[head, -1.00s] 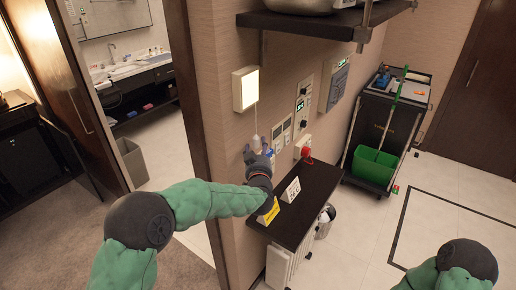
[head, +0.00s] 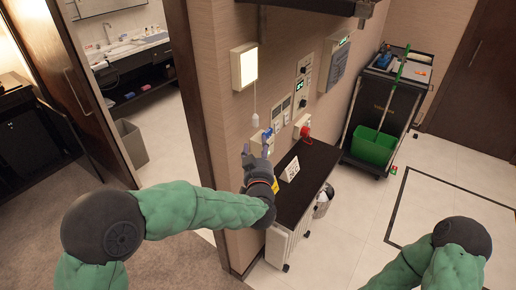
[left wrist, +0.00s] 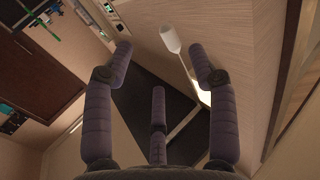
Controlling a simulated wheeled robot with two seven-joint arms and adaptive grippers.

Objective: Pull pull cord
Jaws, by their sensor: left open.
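The pull cord (head: 255,119) is a thin line with a white knob at its end. It hangs straight down from a white lit wall box (head: 244,66). In the left wrist view the cord knob (left wrist: 170,37) shows beyond the fingertips, between the spread fingers and nearer the right one. My left gripper (head: 258,143) is open and empty, with its fingers pointing up, just below the knob in the head view. They look apart from it. My right arm enters at the lower right, but its gripper is out of the picture.
A dark shelf (head: 308,182) with a white card (head: 290,168) stands beside my left gripper. Switch panels (head: 282,114) and a red item (head: 305,132) are on the wall. A cleaning cart with a green bucket (head: 373,147) stands behind. Floor at right is clear.

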